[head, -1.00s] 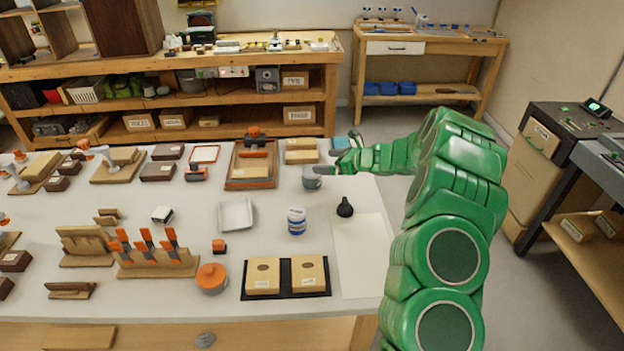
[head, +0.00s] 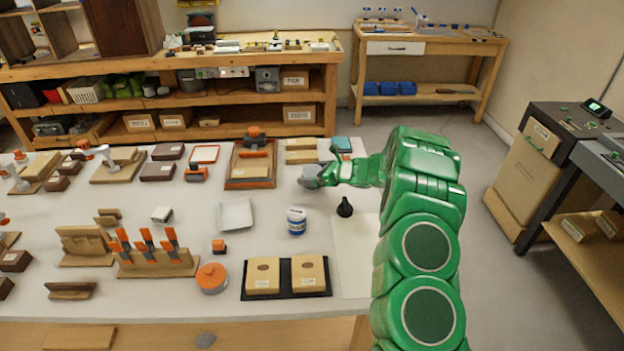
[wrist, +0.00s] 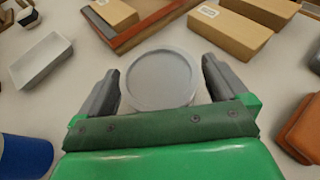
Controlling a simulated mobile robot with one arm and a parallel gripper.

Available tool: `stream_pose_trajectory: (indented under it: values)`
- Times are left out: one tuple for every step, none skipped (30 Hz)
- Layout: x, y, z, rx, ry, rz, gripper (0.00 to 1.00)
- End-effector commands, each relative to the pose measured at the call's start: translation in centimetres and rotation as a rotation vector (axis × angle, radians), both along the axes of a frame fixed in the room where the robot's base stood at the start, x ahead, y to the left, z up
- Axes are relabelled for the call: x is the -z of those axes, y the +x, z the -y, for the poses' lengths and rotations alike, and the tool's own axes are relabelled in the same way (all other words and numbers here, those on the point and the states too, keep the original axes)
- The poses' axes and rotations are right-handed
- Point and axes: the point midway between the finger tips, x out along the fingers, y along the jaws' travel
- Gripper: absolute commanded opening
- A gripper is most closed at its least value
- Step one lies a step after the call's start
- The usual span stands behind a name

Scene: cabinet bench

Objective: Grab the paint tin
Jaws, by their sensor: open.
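The paint tin (head: 309,170) is a small grey round tin standing on the white bench top, partly hidden by my gripper in the head view. In the wrist view the tin (wrist: 162,82) shows its round grey lid from above, between the two dark fingers. My gripper (wrist: 160,66) is open, with one finger on each side of the tin. A narrow gap shows between the lid and each finger. In the head view my gripper (head: 314,181) reaches the tin from the right.
A wooden tray with an orange-handled tool (head: 250,165) lies behind and left of the tin. A black rubber bulb (head: 345,207), a blue-and-white jar (head: 296,222) and a white dish (head: 236,214) stand in front. Wooden blocks (head: 301,150) lie behind it.

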Motion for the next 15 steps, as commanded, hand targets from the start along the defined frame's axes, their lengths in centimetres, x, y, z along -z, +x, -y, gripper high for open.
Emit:
stream_pose_trajectory:
  values:
    - [0.26, 0.31, -0.43, -0.002, -0.002, 0.001, 1.0]
    - [0.33, 0.47, -0.64, -0.002, -0.002, 0.001, 1.0]
    - [0.39, 0.63, -0.87, -0.001, -0.002, 0.002, 1.0]
    - [0.43, 0.74, -1.0, -0.001, -0.002, 0.002, 1.0]
    - [0.46, 0.8, -1.09, -0.001, -0.002, 0.002, 1.0]
    - [0.5, 0.86, -1.18, -0.001, -0.001, 0.003, 1.0]
    - [0.53, 0.88, -1.22, -0.001, 0.0, 0.002, 1.0]
    - [0.53, 0.9, -1.23, -0.001, 0.0, 0.002, 1.0]
    - [0.53, 0.91, -1.24, -0.001, 0.0, 0.002, 1.0]
    - [0.53, 0.9, -1.23, -0.001, 0.0, 0.002, 1.0]
    - [0.53, 0.89, -1.22, 0.001, 0.0, 0.002, 1.0]
    - [0.54, 0.89, -1.22, 0.0, 0.0, 0.001, 1.0]
    - [0.54, 0.89, -1.22, 0.0, 0.0, 0.001, 1.0]
    - [0.54, 0.88, -1.21, 0.0, 0.0, 0.001, 0.97]
    - [0.54, 0.88, -1.21, 0.0, 0.0, 0.001, 0.91]
